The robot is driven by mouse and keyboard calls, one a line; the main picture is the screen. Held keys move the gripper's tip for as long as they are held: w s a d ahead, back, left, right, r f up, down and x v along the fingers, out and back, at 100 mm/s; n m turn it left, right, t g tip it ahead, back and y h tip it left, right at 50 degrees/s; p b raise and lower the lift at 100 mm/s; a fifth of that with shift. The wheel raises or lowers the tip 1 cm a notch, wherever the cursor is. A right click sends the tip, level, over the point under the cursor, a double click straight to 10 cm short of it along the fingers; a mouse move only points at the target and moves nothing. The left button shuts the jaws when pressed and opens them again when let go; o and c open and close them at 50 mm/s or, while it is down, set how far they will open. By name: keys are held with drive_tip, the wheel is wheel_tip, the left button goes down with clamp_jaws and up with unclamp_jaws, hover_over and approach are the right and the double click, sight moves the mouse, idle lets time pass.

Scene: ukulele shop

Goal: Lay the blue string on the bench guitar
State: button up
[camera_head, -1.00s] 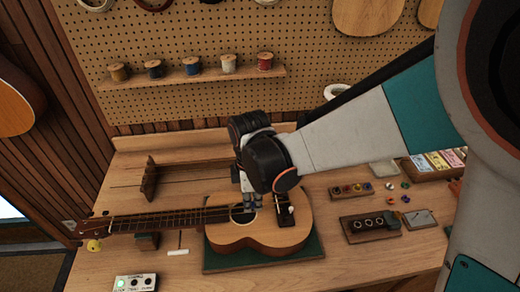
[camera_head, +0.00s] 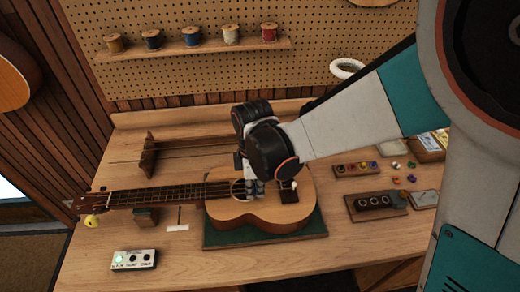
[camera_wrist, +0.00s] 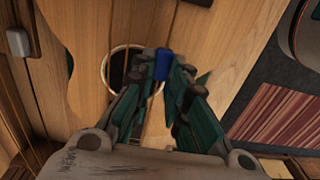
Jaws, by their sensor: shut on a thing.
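The bench guitar (camera_head: 275,212) lies face up on a green mat (camera_head: 225,238), its neck (camera_head: 165,196) pointing left. My gripper (camera_head: 253,192) points down over the guitar's body, between the sound hole and the bridge (camera_head: 289,194). In the wrist view my gripper (camera_wrist: 165,68) is shut on a small blue piece, which I take to be part of the blue string (camera_wrist: 162,63). It shows beside the sound hole (camera_wrist: 120,68). The rest of the blue string cannot be made out. Whether the blue piece touches the guitar top, I cannot tell.
A wooden rack (camera_head: 149,156) with long strings stands behind the neck. A button box (camera_head: 134,260) sits at the front left. A dark block with round holes (camera_head: 375,204) and a tray of pegs (camera_head: 354,169) lie right of the guitar. Spools line the shelf (camera_head: 195,52) above.

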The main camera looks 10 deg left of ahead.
idle(0.8)
drive_tip(key=o, duration=1.1)
drive_tip(key=shift+r, duration=0.1)
drive_tip(key=shift+r+p, duration=2.2)
drive_tip(key=shift+r, duration=1.3)
